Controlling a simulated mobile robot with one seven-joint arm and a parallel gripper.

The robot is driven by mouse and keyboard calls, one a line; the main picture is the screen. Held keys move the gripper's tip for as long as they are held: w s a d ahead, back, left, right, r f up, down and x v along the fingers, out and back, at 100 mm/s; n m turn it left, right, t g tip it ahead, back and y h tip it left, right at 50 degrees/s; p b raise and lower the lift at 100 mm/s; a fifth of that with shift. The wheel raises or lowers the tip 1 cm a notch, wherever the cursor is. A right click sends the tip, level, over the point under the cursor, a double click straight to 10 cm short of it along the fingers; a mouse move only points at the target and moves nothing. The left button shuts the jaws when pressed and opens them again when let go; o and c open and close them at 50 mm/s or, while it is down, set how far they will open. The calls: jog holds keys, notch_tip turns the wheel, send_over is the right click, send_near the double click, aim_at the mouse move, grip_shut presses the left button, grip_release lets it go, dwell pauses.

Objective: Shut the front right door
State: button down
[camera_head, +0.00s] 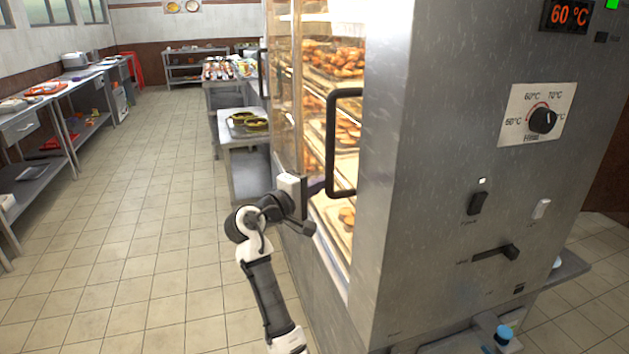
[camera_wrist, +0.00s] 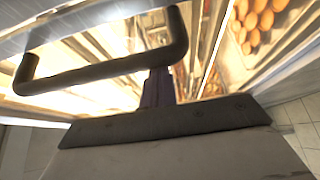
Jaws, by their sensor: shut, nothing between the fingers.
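The heated cabinet (camera_head: 440,170) stands at the right, with a tall glazed front over lit food shelves. A black bar handle (camera_head: 333,150) is at the near end of the glazed front, on what looks like the front right door. The handle crosses the wrist view (camera_wrist: 100,75) large and close. My gripper (camera_head: 316,187) is shut and empty at the lower part of this handle. Its dark fingers (camera_wrist: 158,88) reach up close to the bar; I cannot tell if they touch. How far the door stands open is unclear.
A second dark handle (camera_head: 262,72) is farther along the cabinet front. A steel table with dark pans (camera_head: 248,122) stands beyond it. Steel counters (camera_head: 60,90) line the left wall. The tiled floor (camera_head: 150,200) between is clear. Control knobs (camera_head: 542,121) are on the cabinet's near side.

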jog(key=shift+s+d+f, duration=0.1)
jog(key=shift+s+d, duration=0.05)
jog(key=shift+s, duration=0.35)
jog(key=shift+s+d, duration=0.15)
jog(key=shift+s, duration=0.3)
jog(key=shift+w, duration=0.1)
